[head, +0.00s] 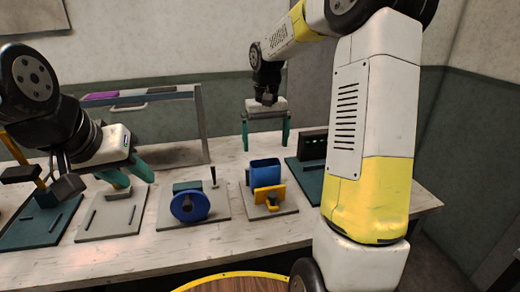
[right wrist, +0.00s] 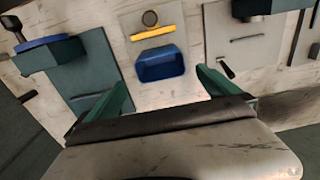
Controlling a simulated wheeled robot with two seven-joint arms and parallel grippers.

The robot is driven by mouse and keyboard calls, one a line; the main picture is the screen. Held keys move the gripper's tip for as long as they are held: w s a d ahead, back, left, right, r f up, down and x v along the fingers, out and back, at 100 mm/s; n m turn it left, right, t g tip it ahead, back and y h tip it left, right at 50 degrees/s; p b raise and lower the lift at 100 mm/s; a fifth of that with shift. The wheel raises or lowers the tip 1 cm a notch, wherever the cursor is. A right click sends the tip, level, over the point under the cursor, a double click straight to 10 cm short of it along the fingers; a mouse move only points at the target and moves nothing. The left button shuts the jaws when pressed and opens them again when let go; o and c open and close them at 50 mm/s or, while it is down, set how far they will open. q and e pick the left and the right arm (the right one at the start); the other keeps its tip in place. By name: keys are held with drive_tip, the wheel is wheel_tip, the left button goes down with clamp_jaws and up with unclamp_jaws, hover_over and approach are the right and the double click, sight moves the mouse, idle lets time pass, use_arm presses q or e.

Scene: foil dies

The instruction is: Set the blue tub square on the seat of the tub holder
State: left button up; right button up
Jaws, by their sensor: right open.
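The blue tub (head: 265,172) stands upright and open-topped on a grey plate (head: 286,208), behind a yellow bar (head: 268,191). This plate with the yellow bar looks like the tub holder. In the right wrist view the tub (right wrist: 160,64) lies close beside the yellow bar (right wrist: 153,34). Its underside is hidden, so I cannot tell how it meets the seat. My right gripper (head: 266,146) is open and empty above the tub, with its teal fingers wide apart and not touching it. My left gripper (head: 126,178) is open and empty above another grey plate at left.
A grey plate with a blue wheel (head: 190,206) stands left of the holder. A teal plate with a dark box (head: 313,144) is at right, partly behind my right arm. A grey rack (head: 204,125) with a purple item (head: 100,96) stands behind. The table's front strip is clear.

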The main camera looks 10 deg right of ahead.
drive_tip(key=s+a+r+t+y, duration=0.1)
drive_tip(key=s+r+t, duration=0.2)
drive_tip(key=s, duration=0.9)
drive_tip(key=s+a+r+t+y, duration=0.1)
drive_tip(key=s+r+t, duration=0.2)
drive_tip(key=s, duration=0.8)
wheel_tip(320, 180, up, 2)
drive_tip(key=shift+s+r, duration=0.15)
drive_tip(key=shift+s, duration=0.25)
